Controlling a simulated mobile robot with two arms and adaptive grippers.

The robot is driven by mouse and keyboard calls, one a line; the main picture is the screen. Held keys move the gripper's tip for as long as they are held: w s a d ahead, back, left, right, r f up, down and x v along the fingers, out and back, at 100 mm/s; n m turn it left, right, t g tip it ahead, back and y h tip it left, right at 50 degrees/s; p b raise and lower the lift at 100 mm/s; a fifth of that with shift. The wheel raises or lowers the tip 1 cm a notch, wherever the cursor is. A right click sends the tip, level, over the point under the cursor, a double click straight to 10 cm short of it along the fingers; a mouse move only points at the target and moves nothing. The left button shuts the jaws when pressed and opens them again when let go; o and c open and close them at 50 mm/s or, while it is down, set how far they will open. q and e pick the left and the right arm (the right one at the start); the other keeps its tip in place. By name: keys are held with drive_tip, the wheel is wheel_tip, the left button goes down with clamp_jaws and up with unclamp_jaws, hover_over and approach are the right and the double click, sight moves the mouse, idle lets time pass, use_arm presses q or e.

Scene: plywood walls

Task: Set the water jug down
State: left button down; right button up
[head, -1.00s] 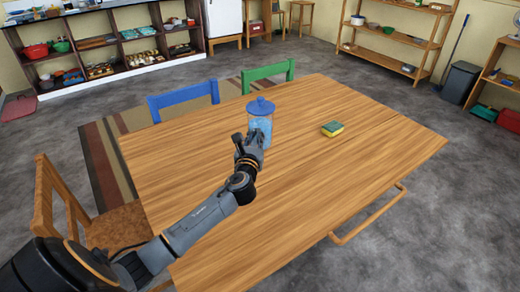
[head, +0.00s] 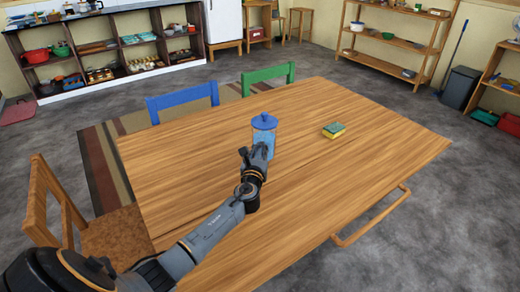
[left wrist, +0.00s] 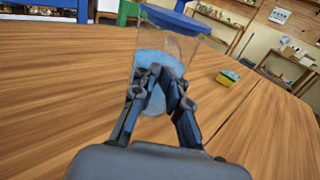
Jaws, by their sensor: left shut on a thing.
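The water jug (head: 263,136) is a clear vessel with blue water and a blue lid, upright over the middle of the wooden table (head: 200,165). My left gripper (head: 257,153) is shut on the jug from the near side. In the left wrist view, the jug (left wrist: 153,52) stands between and beyond the two fingers of the gripper (left wrist: 160,82), which cover its lower part. I cannot tell whether its base touches the tabletop. My right gripper is not in view.
A yellow and green sponge (head: 334,130) lies on the table right of the jug. A blue chair (head: 182,97) and a green chair (head: 268,77) stand at the far edge, and a wooden chair (head: 75,220) at the left. The tabletop around the jug is clear.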

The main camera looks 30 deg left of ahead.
use_arm(q)
drive_tip(key=c, duration=1.3)
unclamp_jaws()
drive_tip(key=shift+f, duration=0.1)
drive_tip(key=shift+c, duration=0.2)
drive_tip(key=shift+s+d, duration=0.15)
drive_tip(key=shift+s, duration=0.05)
drive_tip(key=p+v, duration=0.1)
drive_tip(key=v, duration=1)
drive_tip(key=shift+s+d, duration=0.1)
drive_tip(key=shift+s, duration=0.2)
